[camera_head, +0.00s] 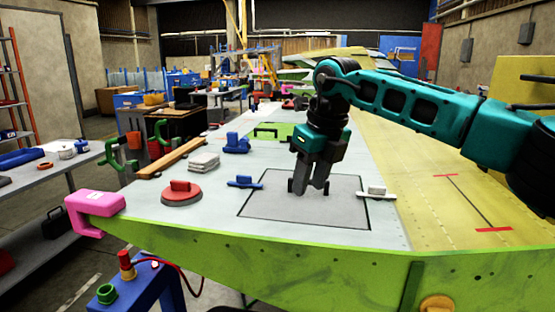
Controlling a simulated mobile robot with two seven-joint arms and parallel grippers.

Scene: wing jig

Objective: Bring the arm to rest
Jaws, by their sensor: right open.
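My right arm comes in from the right in teal and black, bent at the elbow. Its grey gripper (312,188) points down over a square grey panel (275,212) with a dark outline on the wing's top surface. The gripper is open. Small black parts, perhaps a handle, show on both sides of its fingertips; the fingers hide the middle. I cannot tell whether the fingers touch them. My left gripper is not in view.
A blue clamp-like piece (245,182) and a white one (376,193) lie beside the panel. A red disc (181,194), grey stacked pads (203,162), a blue tool (236,144) and a wooden strip (171,158) lie left. A pink clamp (95,210) grips the wing edge.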

